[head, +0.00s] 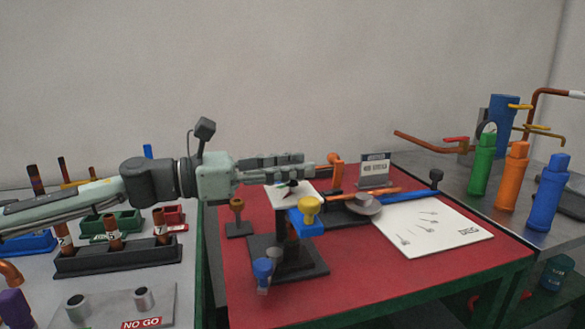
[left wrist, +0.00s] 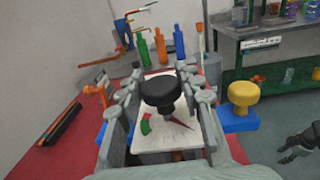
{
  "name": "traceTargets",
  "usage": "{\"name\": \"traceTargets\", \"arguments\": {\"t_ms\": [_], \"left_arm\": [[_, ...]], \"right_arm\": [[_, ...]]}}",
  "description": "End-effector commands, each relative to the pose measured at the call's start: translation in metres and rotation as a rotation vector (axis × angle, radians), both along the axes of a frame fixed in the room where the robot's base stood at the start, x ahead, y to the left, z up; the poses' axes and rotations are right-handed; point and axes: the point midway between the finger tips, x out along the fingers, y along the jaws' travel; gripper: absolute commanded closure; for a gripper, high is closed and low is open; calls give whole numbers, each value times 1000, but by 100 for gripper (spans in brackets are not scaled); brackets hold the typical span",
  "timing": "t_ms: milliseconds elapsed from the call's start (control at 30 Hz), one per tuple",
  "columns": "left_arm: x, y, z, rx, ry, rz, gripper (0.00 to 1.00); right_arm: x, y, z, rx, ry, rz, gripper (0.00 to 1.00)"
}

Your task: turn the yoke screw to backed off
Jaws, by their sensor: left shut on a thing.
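The yoke screw shows as a black round knob (left wrist: 160,90) in the left wrist view, upright over a white plate (left wrist: 168,138) with a green patch and a red pointer. The pointer is toward the lower right there, away from the green. In the head view the plate (head: 303,187) tops a dark stand (head: 287,262), and the knob is hidden behind my fingers. My left gripper (head: 305,165) reaches in level from the left and is shut on the knob, one finger on each side in the left wrist view (left wrist: 160,82). A dark shape (left wrist: 300,143) at that view's right edge looks like my right gripper; its jaws are unclear.
A yellow knob (head: 308,206) on a blue block stands close by the plate. A blue-topped piece (head: 263,268) and a brown-topped stamp (head: 237,207) are near the stand. Several bottles (head: 513,175) stand far right. The red tabletop (head: 370,285) is clear at front.

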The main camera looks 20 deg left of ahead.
Motion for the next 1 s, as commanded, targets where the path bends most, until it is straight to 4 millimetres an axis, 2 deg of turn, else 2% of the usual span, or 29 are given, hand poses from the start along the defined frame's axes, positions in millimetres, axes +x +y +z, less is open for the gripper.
{"name": "traceTargets", "arguments": {"t_ms": [167, 500, 1000], "left_arm": [[-2, -1, 2, 2, 0, 107, 93], [-2, -2, 1, 1, 2, 311, 93], [-1, -3, -2, 0, 6, 661, 93]], "right_arm": [[-4, 1, -12, 7, 8, -1, 60], [-24, -6, -49, -15, 42, 27, 60], [-34, -9, -63, -23, 55, 39, 60]]}}
